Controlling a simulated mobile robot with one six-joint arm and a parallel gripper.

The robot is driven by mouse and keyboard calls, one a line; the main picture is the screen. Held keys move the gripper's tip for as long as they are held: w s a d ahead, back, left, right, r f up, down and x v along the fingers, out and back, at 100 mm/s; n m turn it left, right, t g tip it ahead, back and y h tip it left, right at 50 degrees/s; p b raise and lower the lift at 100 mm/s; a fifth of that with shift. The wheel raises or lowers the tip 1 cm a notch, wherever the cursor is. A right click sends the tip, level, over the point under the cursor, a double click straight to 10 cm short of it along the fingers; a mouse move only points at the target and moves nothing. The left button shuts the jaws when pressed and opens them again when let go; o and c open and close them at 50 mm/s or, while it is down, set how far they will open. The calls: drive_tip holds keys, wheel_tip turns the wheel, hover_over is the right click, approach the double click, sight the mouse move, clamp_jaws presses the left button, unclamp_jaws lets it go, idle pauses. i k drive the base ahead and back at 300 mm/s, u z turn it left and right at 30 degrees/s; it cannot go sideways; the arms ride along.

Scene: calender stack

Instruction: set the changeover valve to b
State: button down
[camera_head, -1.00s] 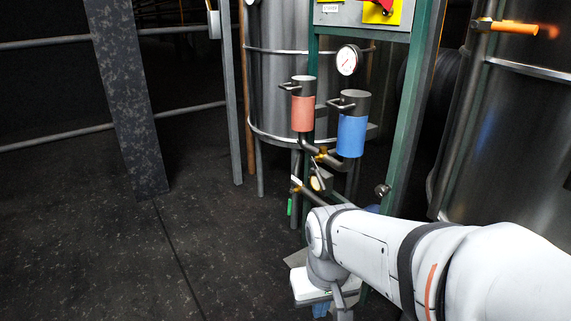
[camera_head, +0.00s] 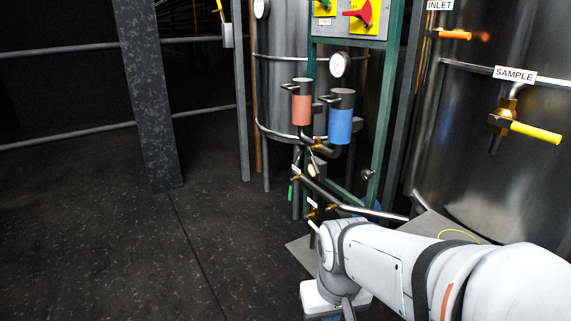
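A red filter canister (camera_head: 301,106) and a blue filter canister (camera_head: 340,122) hang side by side on the green frame, each with a dark grey top. Dark pipework (camera_head: 322,148) joins them below, with a brass fitting there that may be the changeover valve. Its handle position and any A or B marks are too small to read. My gripper (camera_head: 333,312) is at the bottom edge, below and apart from the canisters. Its fingers are mostly hidden or cut off, so I cannot tell whether it is open.
A panel with red and yellow switches (camera_head: 357,14) and a pressure gauge (camera_head: 339,64) are above. Low pipes with small valves (camera_head: 332,208) run near my arm. A tank with a yellow-handled SAMPLE valve (camera_head: 535,132) stands right. A patterned post (camera_head: 150,95) stands left; the floor between is clear.

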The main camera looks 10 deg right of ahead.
sight(309, 149)
drive_tip(key=u, duration=0.15)
drive_tip(key=i, duration=0.9)
drive_tip(key=z, duration=0.05)
